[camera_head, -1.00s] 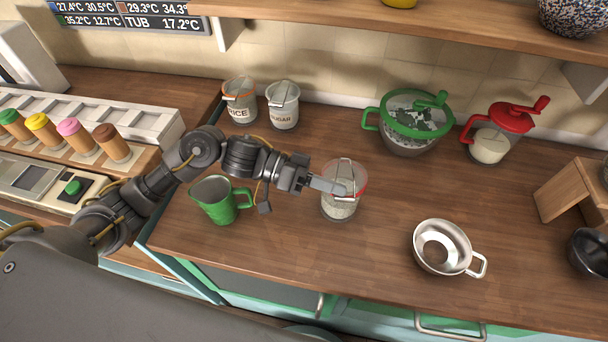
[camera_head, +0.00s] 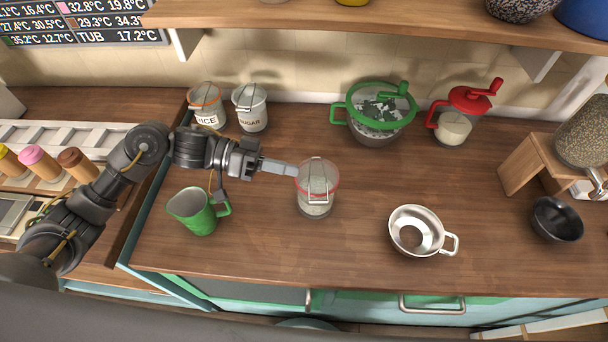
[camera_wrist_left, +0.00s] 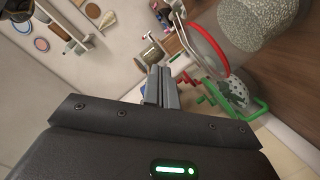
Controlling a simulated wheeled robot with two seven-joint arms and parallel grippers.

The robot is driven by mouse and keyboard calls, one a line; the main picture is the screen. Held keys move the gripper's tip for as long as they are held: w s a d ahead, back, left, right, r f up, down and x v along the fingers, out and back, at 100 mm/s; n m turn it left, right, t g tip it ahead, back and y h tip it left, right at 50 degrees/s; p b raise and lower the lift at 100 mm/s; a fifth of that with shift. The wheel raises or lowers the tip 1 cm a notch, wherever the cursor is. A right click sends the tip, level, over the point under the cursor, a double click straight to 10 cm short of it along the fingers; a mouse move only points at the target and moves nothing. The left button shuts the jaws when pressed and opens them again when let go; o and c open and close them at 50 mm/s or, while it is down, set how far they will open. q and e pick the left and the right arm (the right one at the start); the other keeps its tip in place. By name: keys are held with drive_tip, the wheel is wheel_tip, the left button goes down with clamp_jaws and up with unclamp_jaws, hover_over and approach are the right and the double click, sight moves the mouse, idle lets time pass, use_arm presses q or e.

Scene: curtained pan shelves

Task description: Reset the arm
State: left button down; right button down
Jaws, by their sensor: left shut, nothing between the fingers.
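My left gripper (camera_head: 281,168) reaches in from the left over the counter, with its fingers shut and nothing between them. Its tip is close to the red-rimmed glass jar (camera_head: 315,200) with a wire clasp; I cannot tell from the head view whether they touch. In the left wrist view the shut fingers (camera_wrist_left: 161,88) point up the picture, and the jar's red rim (camera_wrist_left: 208,42) shows to their right. The green pitcher (camera_head: 194,212) stands below my left forearm. My right gripper does not show.
Rice (camera_head: 207,107) and sugar (camera_head: 250,108) canisters, a green-lidded spinner bowl (camera_head: 377,115) and a red-topped crank container (camera_head: 455,128) stand along the wall. A metal strainer (camera_head: 418,233) and a black bowl (camera_head: 556,219) are at right. A shelf (camera_head: 400,22) overhangs the back.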

use_arm(q)
drive_tip(key=a, duration=0.2)
drive_tip(key=a+r+b, duration=0.1)
drive_tip(key=a, duration=0.2)
drive_tip(key=shift+r, duration=0.1)
